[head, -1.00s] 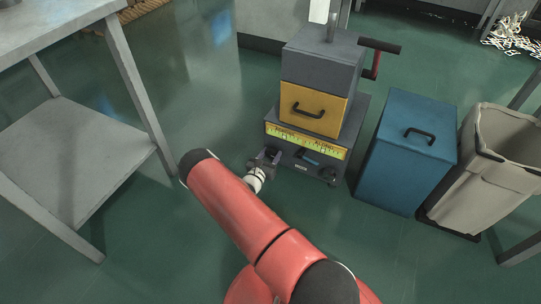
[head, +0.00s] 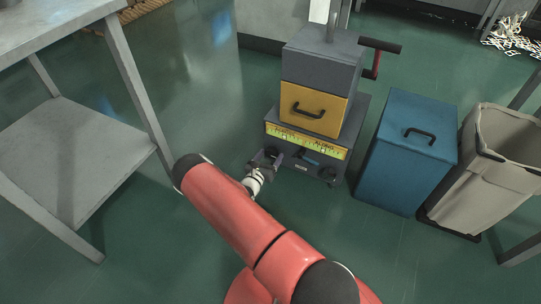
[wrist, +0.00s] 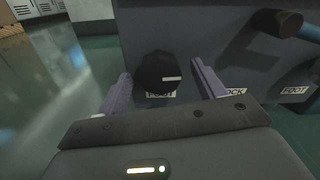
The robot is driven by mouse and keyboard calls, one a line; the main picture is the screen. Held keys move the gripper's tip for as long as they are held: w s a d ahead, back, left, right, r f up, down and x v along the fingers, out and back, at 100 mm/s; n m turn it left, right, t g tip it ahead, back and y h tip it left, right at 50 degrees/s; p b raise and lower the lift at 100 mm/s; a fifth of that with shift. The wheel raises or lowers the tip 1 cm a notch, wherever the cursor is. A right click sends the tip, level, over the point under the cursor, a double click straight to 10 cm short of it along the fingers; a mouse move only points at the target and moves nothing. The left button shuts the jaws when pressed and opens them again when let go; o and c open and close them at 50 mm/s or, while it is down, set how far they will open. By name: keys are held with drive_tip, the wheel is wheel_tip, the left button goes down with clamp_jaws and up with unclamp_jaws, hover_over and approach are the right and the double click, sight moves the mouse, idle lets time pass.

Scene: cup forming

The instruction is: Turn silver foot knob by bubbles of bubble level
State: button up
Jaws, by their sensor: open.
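The grey machine (head: 282,137) stands on the floor with a yellow-green level strip (head: 305,141) across its front; its bubbles are too small to read. A dark foot knob with a pale mark (wrist: 158,72) sits above a FOOT label in the wrist view; it looks black rather than silver. My gripper (head: 268,160) is at the machine's lower left front. In the wrist view its two purple fingers (wrist: 162,84) are open, one on each side of the knob, with gaps visible. Another dark knob (head: 328,174) is at the lower right front.
A yellow drawer (head: 313,108) sits above the strip. A blue bin (head: 400,165) and a beige bin (head: 490,165) stand right; a grey table (head: 75,145) stands left.

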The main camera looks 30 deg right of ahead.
drive_tip(key=v, duration=0.6)
drive_tip(key=shift+s+a+p, duration=0.2)
drive_tip(key=shift+a+p, duration=0.1)
